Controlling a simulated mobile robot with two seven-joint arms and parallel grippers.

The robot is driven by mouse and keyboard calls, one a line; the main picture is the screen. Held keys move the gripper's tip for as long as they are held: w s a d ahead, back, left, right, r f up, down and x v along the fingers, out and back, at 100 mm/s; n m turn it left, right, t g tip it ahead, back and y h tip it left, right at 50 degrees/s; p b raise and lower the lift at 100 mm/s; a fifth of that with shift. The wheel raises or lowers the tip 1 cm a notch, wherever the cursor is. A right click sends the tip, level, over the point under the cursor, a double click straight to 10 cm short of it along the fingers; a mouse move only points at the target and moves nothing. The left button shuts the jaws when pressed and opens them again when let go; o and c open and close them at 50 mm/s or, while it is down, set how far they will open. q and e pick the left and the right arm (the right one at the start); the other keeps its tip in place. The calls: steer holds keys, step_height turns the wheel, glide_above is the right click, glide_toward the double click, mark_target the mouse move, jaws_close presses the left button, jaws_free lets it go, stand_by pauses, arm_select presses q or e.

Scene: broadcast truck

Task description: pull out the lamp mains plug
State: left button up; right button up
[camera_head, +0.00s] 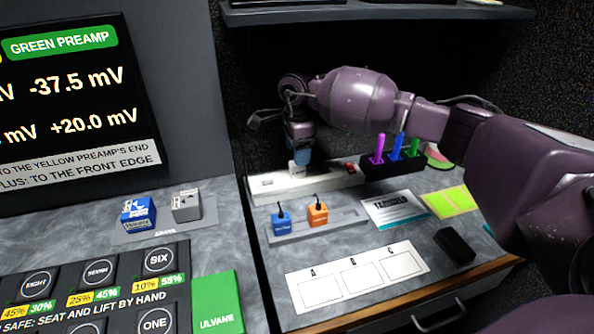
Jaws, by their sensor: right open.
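A white power strip (327,186) lies along the back of the right-hand worktop, with a red switch (350,168) near its right end. A small pale plug-like block (298,170) sits on the strip, left of the switch. I cannot read any label that marks it as the lamp's plug. My right gripper (300,158) points down at this block from above, with its jaws open. Its fingers hide part of the block, and I cannot tell whether they touch it. My left gripper is out of view.
A black holder (393,167) with coloured pens stands right of the strip. In front are a tray with blue (281,224) and orange (317,214) blocks, cards and a black object (455,245). A dark shelf (375,12) hangs above.

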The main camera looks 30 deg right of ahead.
mark_target(297, 172)
step_height(297, 172, down, 5)
steer(key=shift+s+a+r+b, duration=0.1)
steer(key=shift+r+b, duration=0.1)
steer(key=shift+b, duration=0.1)
steer(key=shift+r, duration=0.1)
steer(key=shift+c, duration=0.3)
steer(key=c, duration=1)
